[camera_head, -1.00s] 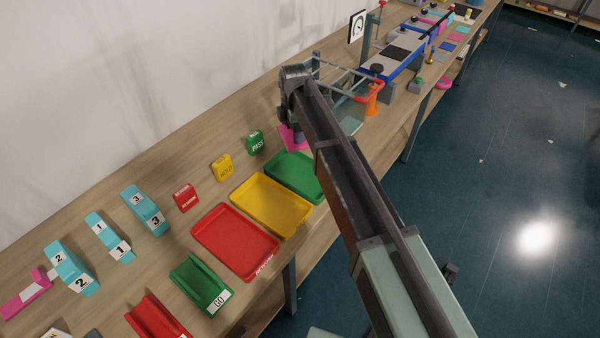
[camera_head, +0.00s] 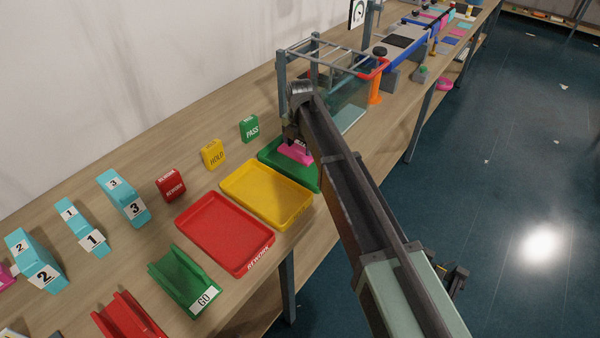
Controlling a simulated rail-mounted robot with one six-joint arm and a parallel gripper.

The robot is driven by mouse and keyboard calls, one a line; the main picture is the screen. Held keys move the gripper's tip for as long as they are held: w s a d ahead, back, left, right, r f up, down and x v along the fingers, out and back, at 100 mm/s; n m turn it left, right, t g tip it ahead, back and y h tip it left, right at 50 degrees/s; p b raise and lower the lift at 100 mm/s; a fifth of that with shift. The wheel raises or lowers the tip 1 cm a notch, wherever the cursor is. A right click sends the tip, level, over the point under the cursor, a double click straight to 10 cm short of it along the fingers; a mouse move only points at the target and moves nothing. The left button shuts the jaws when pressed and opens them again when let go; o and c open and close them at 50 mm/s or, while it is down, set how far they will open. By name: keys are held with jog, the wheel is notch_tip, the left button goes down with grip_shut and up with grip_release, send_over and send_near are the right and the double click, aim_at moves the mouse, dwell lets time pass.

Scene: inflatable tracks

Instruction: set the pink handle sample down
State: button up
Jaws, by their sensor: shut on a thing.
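The pink handle sample (camera_head: 297,154) is at the green tray (camera_head: 277,165), over the tray's right part as pictured. My gripper (camera_head: 298,142) is above the sample and shut on it; my arm hides part of the jaws. I cannot tell whether the sample touches the tray floor or hangs just above it.
A yellow tray (camera_head: 266,195) and a red tray (camera_head: 225,233) lie in a row with the green one. Green PASS (camera_head: 250,128), yellow HOLD (camera_head: 213,154) and red REWORK (camera_head: 171,184) blocks stand behind them. A metal frame (camera_head: 316,62) with a clear panel stands beyond the green tray.

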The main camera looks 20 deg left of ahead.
aim_at(300, 149)
jog(key=shift+f, duration=0.4)
notch_tip(300, 149, down, 5)
jog(key=b, duration=0.4)
jog(key=shift+r, duration=0.5)
jog(key=shift+f, duration=0.2)
jog(key=o, duration=1)
jog(key=shift+c, duration=0.2)
jog(key=shift+r, duration=0.1)
